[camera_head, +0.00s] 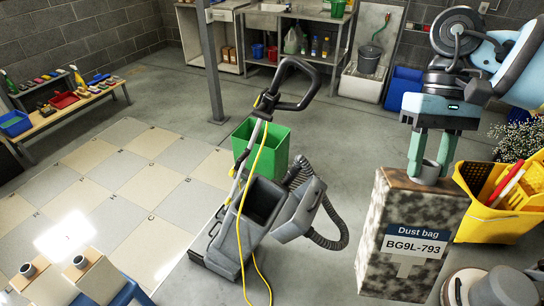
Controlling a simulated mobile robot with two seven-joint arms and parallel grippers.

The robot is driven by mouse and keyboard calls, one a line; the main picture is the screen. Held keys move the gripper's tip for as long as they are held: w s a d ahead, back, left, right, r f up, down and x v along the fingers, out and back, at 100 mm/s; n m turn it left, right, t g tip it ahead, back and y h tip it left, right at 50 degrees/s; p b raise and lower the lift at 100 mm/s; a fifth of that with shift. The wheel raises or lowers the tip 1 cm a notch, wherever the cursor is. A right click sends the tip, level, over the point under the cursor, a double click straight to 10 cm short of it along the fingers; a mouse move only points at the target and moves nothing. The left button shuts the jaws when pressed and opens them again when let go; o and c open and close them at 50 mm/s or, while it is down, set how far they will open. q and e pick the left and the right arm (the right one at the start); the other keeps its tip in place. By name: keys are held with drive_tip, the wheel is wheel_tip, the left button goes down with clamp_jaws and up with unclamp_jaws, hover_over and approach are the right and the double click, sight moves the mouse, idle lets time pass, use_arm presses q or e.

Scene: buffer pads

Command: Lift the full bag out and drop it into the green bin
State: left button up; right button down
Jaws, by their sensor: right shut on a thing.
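The dust bag (412,243), a tall mottled grey-brown block labelled "Dust bag BG9L-793", hangs below my right gripper (429,167) at the right. The gripper's two fingers are shut on the grey collar on the bag's top. The bag is upright; I cannot tell how far its bottom is from the floor. The green bin (262,147) stands open left of the bag, behind the vacuum machine, which hides part of it. The grey vacuum machine (240,225) has its lid swung open and its bag compartment looks empty. My left gripper is out of view.
A yellow mop bucket (485,215) stands right of the bag. Two tan blocks with grey collars (97,272) sit at lower left. Grey floor behind the bag is clear.

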drive_tip(key=s+a+f, duration=0.1)
drive_tip(key=a+f, duration=0.1)
drive_tip(key=f, duration=0.8)
drive_tip(key=s+a+f, duration=0.1)
drive_tip(key=a+f, duration=0.1)
drive_tip(key=f, duration=0.8)
drive_tip(key=s+a+f, duration=0.1)
drive_tip(key=a+f, duration=0.1)
drive_tip(key=f, duration=0.8)
drive_tip(key=shift+a+f, duration=0.3)
drive_tip(key=shift+a, duration=0.05)
drive_tip(key=shift+d, duration=0.1)
